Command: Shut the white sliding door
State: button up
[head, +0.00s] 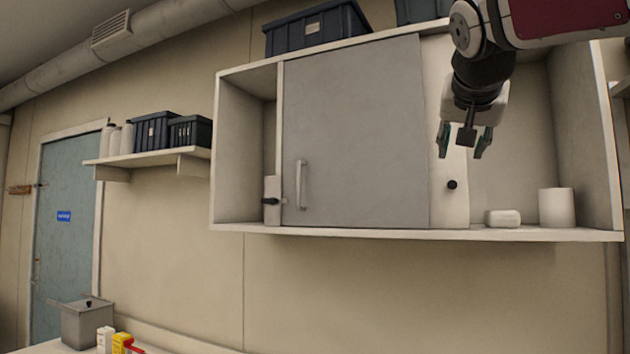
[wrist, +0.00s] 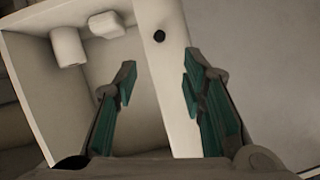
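The white sliding door (head: 449,205) shows as a narrow upright strip to the right of the grey door (head: 355,140), which covers the middle of the wall cabinet. The white strip carries a round black knob (head: 452,184). In the wrist view the white door (wrist: 166,95) runs between my fingers, with the knob (wrist: 159,36) beyond the fingertips. The cabinet's right part is uncovered. My gripper (head: 464,150) is open and empty, in front of the white door and above the knob in the head view; its fingers also show in the wrist view (wrist: 159,68).
A white cylinder (head: 556,207) and a small white block (head: 503,218) stand in the open right compartment. A small white upright piece with a black knob (head: 271,200) stands left of the grey door's handle (head: 301,185). A dark bin (head: 316,30) sits on top.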

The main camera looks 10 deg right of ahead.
aim_at(453, 182)
jog(key=p+x, duration=0.3)
jog(key=x, duration=1)
jog(key=shift+w+d, duration=0.2)
jog(key=shift+w, duration=0.15)
grip_shut()
